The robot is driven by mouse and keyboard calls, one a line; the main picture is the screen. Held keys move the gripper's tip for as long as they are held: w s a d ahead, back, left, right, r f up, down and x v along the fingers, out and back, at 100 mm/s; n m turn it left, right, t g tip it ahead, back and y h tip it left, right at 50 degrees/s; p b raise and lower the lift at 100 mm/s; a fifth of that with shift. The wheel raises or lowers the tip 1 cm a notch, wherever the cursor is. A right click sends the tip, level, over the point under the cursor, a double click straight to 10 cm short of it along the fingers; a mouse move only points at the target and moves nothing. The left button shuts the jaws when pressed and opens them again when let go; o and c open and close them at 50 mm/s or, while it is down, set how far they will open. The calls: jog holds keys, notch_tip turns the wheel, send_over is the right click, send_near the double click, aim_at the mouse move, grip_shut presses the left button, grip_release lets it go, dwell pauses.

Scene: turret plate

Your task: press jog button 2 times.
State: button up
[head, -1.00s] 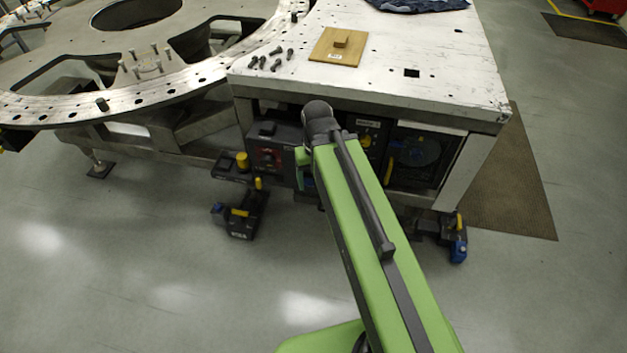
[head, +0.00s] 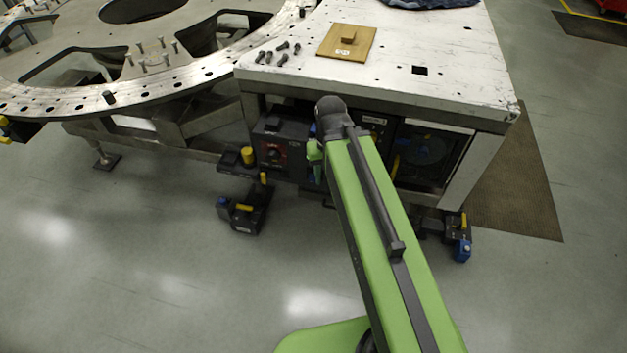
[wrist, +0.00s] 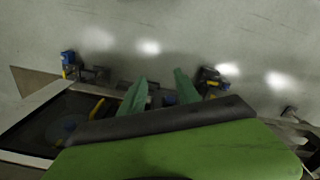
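No jog button can be made out in either view. A dark control box (head: 283,150) with a red-ringed knob stands under the white table, left of my arm's end. A second dark panel (head: 375,122) with a yellow mark is partly hidden behind my arm. My gripper (wrist: 162,78) shows two green fingers spread apart with nothing between them in the wrist view. In the head view the gripper (head: 316,162) points down in front of the table's underside, beside the control box. Whether it touches anything cannot be told.
The white table (head: 455,75) has a wooden plate (head: 335,50) and several bolts (head: 268,57) on top. A large metal ring (head: 165,87) adjoins at left. Black clamp-like feet with yellow handles (head: 243,215) stand on the floor. The floor at front left is clear.

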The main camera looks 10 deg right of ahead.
jog(key=c, duration=0.7)
grip_shut()
jog(key=shift+s+d, duration=0.1)
dwell(0.5)
